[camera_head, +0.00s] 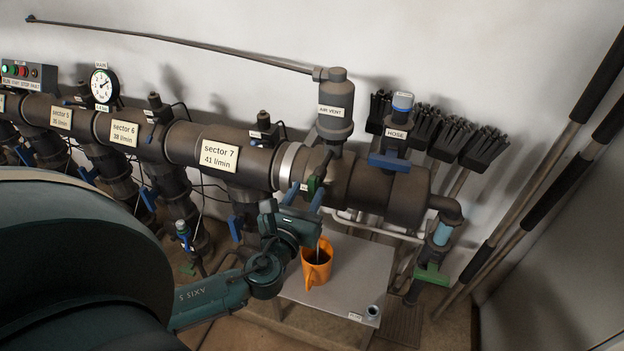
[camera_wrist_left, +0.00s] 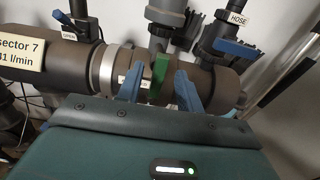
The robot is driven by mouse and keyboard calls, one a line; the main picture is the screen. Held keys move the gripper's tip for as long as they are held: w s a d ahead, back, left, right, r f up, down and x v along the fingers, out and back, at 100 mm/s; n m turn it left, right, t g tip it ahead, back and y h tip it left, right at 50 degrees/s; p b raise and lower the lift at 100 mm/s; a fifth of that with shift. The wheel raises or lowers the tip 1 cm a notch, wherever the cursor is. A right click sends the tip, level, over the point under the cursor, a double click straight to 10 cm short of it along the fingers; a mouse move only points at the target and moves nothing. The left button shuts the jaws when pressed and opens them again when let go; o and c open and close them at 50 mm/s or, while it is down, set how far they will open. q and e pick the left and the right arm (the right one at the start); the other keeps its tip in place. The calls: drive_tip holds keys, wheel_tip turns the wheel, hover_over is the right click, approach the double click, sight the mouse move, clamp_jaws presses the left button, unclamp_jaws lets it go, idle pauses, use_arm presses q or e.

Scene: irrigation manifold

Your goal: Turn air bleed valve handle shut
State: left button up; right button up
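A green valve handle (camera_head: 313,186) sits on the dark pipe below the air vent (camera_head: 335,108). It also shows in the left wrist view (camera_wrist_left: 160,70), upright, with a small label beside it that I cannot read. My left gripper (camera_head: 306,197) is open, with one blue finger on each side of the handle. In the left wrist view the gripper (camera_wrist_left: 159,90) shows a gap between each finger and the handle. I cannot tell how deep the handle lies between the fingertips. My right gripper is not in view.
A blue hose valve handle (camera_head: 389,162) is to the right. Another green handle (camera_head: 431,274) is lower right. Brushes (camera_head: 483,147) and poles (camera_head: 545,175) lean at the wall.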

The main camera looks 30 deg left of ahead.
sight(311, 186)
use_arm(q)
drive_tip(key=shift+x, duration=2.05)
drive_tip(key=shift+d, duration=0.1)
drive_tip(key=shift+c, duration=0.3)
clamp_jaws()
